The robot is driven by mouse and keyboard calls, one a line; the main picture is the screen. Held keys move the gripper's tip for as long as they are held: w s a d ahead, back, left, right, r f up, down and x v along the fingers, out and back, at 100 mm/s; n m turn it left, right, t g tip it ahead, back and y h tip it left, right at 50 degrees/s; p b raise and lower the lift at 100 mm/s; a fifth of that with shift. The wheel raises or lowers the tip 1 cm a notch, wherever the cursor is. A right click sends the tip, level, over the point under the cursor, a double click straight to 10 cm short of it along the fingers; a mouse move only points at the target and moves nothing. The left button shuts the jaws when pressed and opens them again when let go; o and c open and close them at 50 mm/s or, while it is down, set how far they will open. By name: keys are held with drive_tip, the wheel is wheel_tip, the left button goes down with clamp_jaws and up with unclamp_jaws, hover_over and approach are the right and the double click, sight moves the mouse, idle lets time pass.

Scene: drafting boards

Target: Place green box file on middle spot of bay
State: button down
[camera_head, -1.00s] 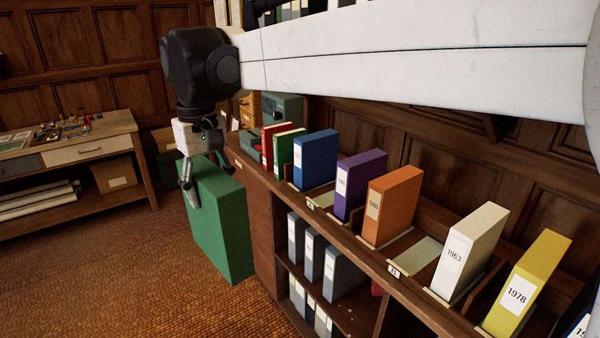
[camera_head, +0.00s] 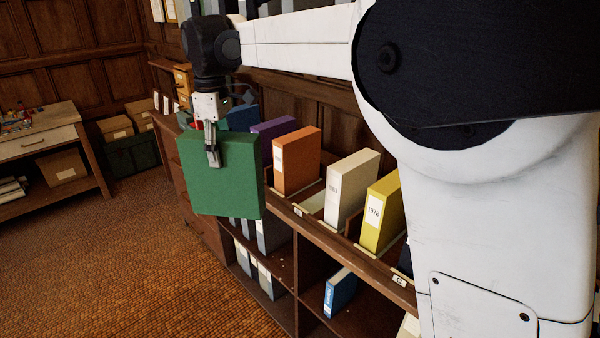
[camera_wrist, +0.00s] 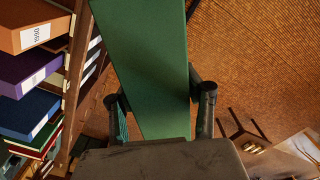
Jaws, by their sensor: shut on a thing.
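The green box file (camera_head: 222,180) hangs from my gripper (camera_head: 213,155), held by its upper part in front of the shelf unit, clear of it. In the wrist view, the green box file (camera_wrist: 145,65) lies between the two fingers of my gripper (camera_wrist: 160,100), which are shut on it. The bay is the row of slots along the shelf unit's top (camera_head: 300,212). A pale empty spot (camera_head: 313,202) shows between an orange file (camera_head: 297,160) and a white file (camera_head: 350,188). The green box file hides part of the row.
A yellow file (camera_head: 381,213), a purple file (camera_head: 274,128) and a blue file (camera_head: 241,117) stand upright in the row. Lower shelves hold grey files and a tilted blue one (camera_head: 340,292). A wooden table (camera_head: 45,140) stands at left. The floor between is clear.

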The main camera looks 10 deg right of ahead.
drive_tip(key=w+d+f+n+p, duration=0.25)
drive_tip(key=w+d+n, duration=0.75)
drive_tip(key=w+d, duration=0.75)
drive_tip(key=w+d+f+p, duration=0.1)
drive_tip(key=w+d+f, duration=0.1)
drive_tip(key=d+f, duration=0.9)
drive_tip(key=shift+d+p, duration=0.15)
drive_tip(key=shift+p, duration=0.25)
drive_tip(key=shift+w+f, duration=0.1)
drive_tip(key=shift+f, duration=0.1)
drive_tip(key=c, duration=1.4)
unclamp_jaws()
drive_tip(key=shift+f, duration=0.1)
drive_tip(key=o, duration=0.4)
drive_tip(key=shift+o, duration=0.2)
